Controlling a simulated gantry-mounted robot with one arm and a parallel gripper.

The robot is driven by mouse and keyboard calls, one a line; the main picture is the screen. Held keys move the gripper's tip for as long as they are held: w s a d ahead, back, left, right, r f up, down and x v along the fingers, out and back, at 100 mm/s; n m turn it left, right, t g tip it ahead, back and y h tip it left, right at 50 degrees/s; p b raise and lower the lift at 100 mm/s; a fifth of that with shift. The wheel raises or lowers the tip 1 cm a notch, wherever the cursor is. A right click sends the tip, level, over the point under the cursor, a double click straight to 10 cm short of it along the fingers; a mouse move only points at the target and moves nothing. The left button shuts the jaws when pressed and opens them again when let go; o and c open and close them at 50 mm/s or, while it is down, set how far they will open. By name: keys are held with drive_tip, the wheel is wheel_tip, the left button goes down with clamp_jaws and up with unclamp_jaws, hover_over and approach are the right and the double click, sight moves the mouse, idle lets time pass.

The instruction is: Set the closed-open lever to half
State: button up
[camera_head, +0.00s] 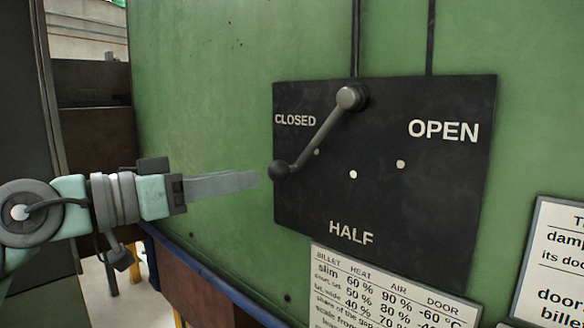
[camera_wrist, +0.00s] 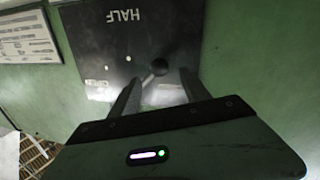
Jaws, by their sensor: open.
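The grey lever (camera_head: 322,136) is mounted on a black panel (camera_head: 460,180) marked CLOSED, HALF and OPEN. Its pivot is near the top of the panel and the arm slants down to the left, toward the CLOSED side. Its dark ball knob (camera_head: 279,171) is at the panel's left edge. My gripper (camera_head: 256,179) is just left of the knob, its fingers pointing at it. In the wrist view my gripper (camera_wrist: 160,90) has its two fingers spread apart, with the knob (camera_wrist: 159,67) between and just beyond their tips. I cannot tell whether they touch the knob.
The panel sits on a green wall (camera_head: 210,90). A white chart (camera_head: 385,295) is below it and another white sign (camera_head: 553,262) is at the lower right. Three white dots mark positions on the panel. A blue edge (camera_head: 205,275) runs along the wall's lower left.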

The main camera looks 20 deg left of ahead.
sight(269, 174)
drive_tip(key=p+x, duration=0.1)
drive_tip(key=x, duration=0.7)
drive_tip(key=shift+w+d+p, duration=0.25)
drive_tip(key=shift+p, duration=0.15)
drive_tip(key=shift+c, duration=0.4)
clamp_jaws()
idle(0.5)
